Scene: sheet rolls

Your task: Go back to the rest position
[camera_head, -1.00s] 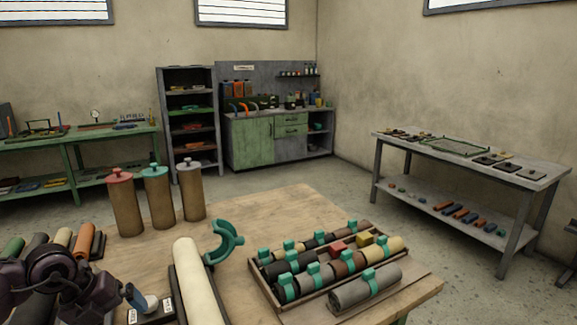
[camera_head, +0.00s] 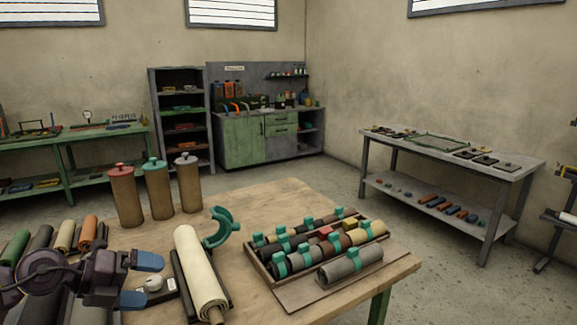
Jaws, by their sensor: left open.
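My left gripper (camera_head: 143,280) is at the lower left of the head view, above the near left of the wooden table. Its two blue fingertips are apart and nothing shows between them. A cream sheet roll (camera_head: 200,270) lies on a dark holder just right of the gripper, apart from it. A small white knob on a dark labelled base (camera_head: 153,285) shows close to the fingertips. A wooden tray (camera_head: 268,278) at the right of the table holds several rolls with teal clips. A grey roll with a teal clip (camera_head: 340,268) lies at its front. My right gripper is not in view.
Several coloured rolls (camera_head: 62,236) lie at the left, close to my left arm. Three tall brown canisters (camera_head: 155,190) stand behind. A teal curved piece (camera_head: 221,228) rises beside the cream roll. The wooden table (camera_head: 270,200) has free room at its back middle.

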